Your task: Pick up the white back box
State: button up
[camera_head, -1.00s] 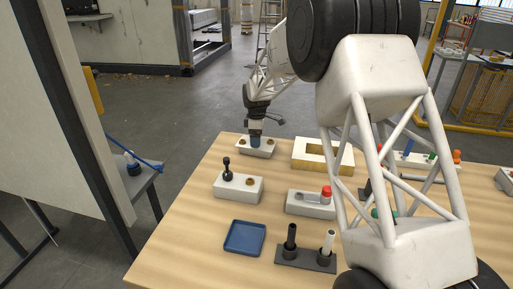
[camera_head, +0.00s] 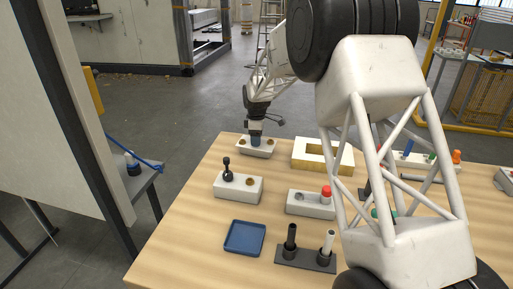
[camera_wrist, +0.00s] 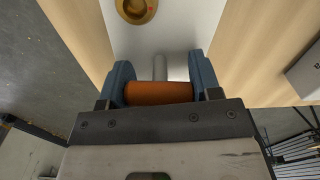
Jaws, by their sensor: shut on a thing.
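The white back box (camera_head: 268,152) sits at the far left corner of the table, with a brown-gold ring at each end of its top. My gripper (camera_head: 255,141) is at the middle of it, between the two rings. In the wrist view the box's white top (camera_wrist: 190,25) shows with one gold ring (camera_wrist: 136,8). My gripper's blue fingers (camera_wrist: 160,88) are shut on an orange-brown cylinder (camera_wrist: 158,93), and a short grey shaft (camera_wrist: 160,66) shows beside it. Whether the cylinder is fixed to the box cannot be told.
A white box with a black knob (camera_head: 238,187), a white box with a red cap (camera_head: 310,204), a cream frame (camera_head: 312,162), a blue tray (camera_head: 245,238) and a dark holder with two posts (camera_head: 305,258) stand nearby. My arm covers much of the table's right side.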

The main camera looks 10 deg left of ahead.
jog(key=shift+c, duration=1)
jog(key=shift+r, duration=0.1)
jog(key=shift+r, duration=0.75)
notch_tip(320, 180, up, 2)
jog(key=shift+r, duration=0.15)
jog(key=s+d, duration=0.3)
jog(key=s, duration=0.4)
jog(key=s+d+r, duration=0.1)
jog(key=s+d, duration=0.2)
jog(key=s, duration=0.4)
jog(key=shift+s+d, duration=0.3)
jog(key=shift+r, duration=0.15)
jog(key=shift+r, duration=2.1)
